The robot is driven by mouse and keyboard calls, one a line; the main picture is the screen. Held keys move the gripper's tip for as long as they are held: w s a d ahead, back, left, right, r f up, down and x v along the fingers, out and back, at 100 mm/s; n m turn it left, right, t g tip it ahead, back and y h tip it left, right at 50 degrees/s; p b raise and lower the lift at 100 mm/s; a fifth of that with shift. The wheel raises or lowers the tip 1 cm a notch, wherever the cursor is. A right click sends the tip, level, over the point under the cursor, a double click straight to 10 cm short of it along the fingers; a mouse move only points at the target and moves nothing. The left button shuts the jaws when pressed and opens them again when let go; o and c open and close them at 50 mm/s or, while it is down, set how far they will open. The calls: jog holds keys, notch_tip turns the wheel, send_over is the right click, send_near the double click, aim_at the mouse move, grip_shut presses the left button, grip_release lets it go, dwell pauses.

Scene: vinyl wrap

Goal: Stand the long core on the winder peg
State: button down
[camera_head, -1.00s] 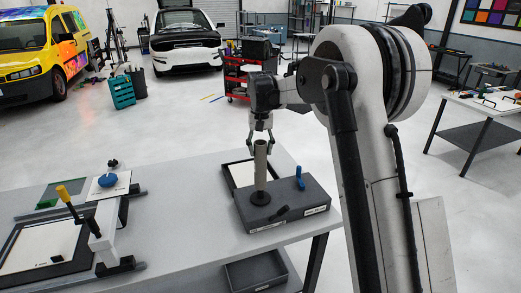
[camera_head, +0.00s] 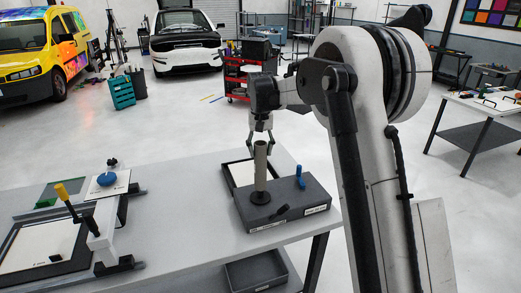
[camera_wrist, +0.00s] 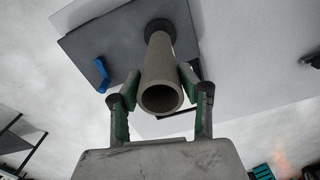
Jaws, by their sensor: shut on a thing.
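The long core (camera_head: 261,168), a grey-beige tube, stands upright over the dark round flange (camera_head: 260,197) of the grey winder (camera_head: 312,195) on the table. My gripper (camera_head: 261,147) is above the winder, shut on the core near its top. In the wrist view, the green-padded fingers of my gripper (camera_wrist: 160,82) lie on both sides of the core (camera_wrist: 160,65). Its open upper end faces the camera, and its far end meets the black flange (camera_wrist: 160,26). The peg is not visible. I cannot tell whether the core is fully seated.
The winder carries a blue handle (camera_head: 300,178) and a short black lever (camera_head: 283,211). A black-framed white panel (camera_head: 238,173) lies behind it. A frame press with a yellow handle (camera_head: 65,195) stands at left. A grey bin (camera_head: 255,272) sits below the table. The table between is clear.

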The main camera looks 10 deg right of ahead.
aim_at(261, 159)
jog(key=shift+f+b, duration=1.4)
jog(key=shift+f, duration=0.75)
jog(key=c, duration=1)
grip_release()
jog(key=shift+r, duration=0.15)
notch_tip(261, 159, up, 12)
